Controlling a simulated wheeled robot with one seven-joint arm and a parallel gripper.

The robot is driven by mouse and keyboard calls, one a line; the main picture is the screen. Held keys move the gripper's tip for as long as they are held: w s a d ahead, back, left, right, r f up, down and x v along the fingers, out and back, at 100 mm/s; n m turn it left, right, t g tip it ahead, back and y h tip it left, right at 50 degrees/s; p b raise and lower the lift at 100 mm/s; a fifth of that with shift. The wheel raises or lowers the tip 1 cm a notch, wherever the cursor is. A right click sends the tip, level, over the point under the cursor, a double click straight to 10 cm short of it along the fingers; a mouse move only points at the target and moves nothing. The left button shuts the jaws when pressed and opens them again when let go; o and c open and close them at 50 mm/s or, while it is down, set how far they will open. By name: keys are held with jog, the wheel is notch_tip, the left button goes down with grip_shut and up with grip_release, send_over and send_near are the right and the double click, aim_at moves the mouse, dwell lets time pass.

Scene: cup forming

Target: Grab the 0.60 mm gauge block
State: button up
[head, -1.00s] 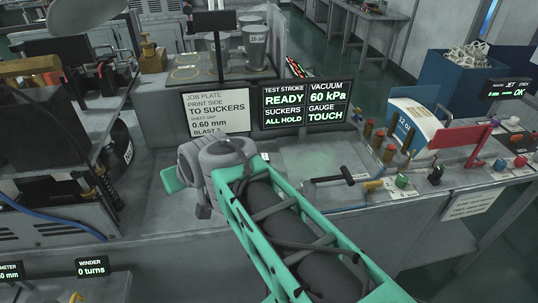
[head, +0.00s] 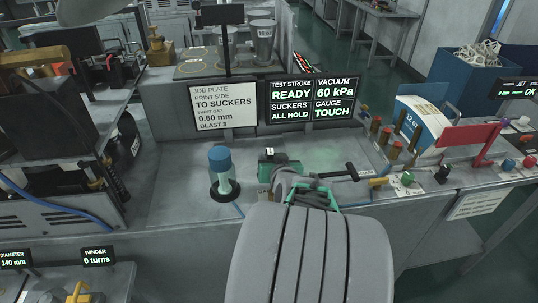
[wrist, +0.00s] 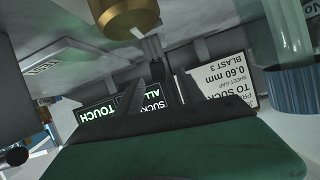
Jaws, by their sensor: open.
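I cannot make out the 0.60 mm gauge block for certain in either view. The job plate (head: 223,107) reads "SHEET GAP 0.60 mm", and it appears upside down in the wrist view (wrist: 222,84). My gripper (wrist: 158,88) is open, its two dark fingers apart with nothing visibly held between them. In the head view its green body shows above the bench, left of the black T-shaped handle (head: 335,174); the fingertips cannot be made out there. A brass cylinder (wrist: 124,18) lies beyond the fingers in the wrist view.
A blue-capped clear cylinder (head: 221,170) stands on the bench left of my gripper. The display (head: 309,101) reads "READY", "60 kPa" and "GAUGE TOUCH". Brass-coloured posts (head: 385,137) and coloured knobs stand at the right. The bench front left of the cylinder is mostly clear.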

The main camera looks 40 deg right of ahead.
jog(key=x, duration=0.2)
jog(key=shift+w+d+f, duration=0.1)
jog(key=shift+w+d, duration=0.05)
jog(key=shift+w, duration=0.05)
jog(key=shift+c, duration=0.3)
grip_shut()
